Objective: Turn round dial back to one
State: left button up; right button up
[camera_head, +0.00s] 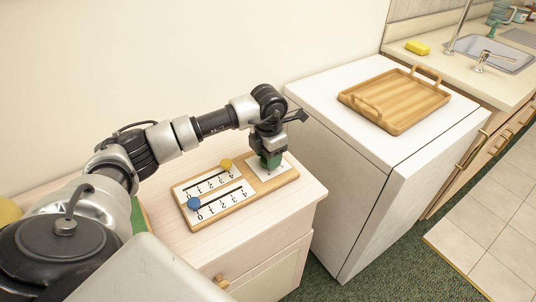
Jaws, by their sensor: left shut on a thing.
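A wooden board (221,213) lies on the light wood cabinet against the wall. Its left part has two slider tracks with printed numbers, a yellow knob (226,164) on the far track and a blue knob (194,203) at the near track's 0 end. The right part is a white panel (268,177) carrying the green round dial (269,161). My left gripper (270,154) points down from above and is shut on the green dial. The gripper hides much of the dial, and its number marks are not readable. My right gripper is not in view.
A white appliance (340,108) stands to the right of the cabinet, with a wooden tray (395,99) on top. Further right are a counter with a sink (490,53) and a yellow sponge (417,47). The cabinet top (307,188) is clear right of the board.

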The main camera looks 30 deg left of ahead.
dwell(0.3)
pick_arm(q)
jog(key=o, duration=0.9)
notch_tip(320, 180, up, 11)
jog(key=shift+f+b, duration=0.1)
jog(key=shift+b, duration=0.25)
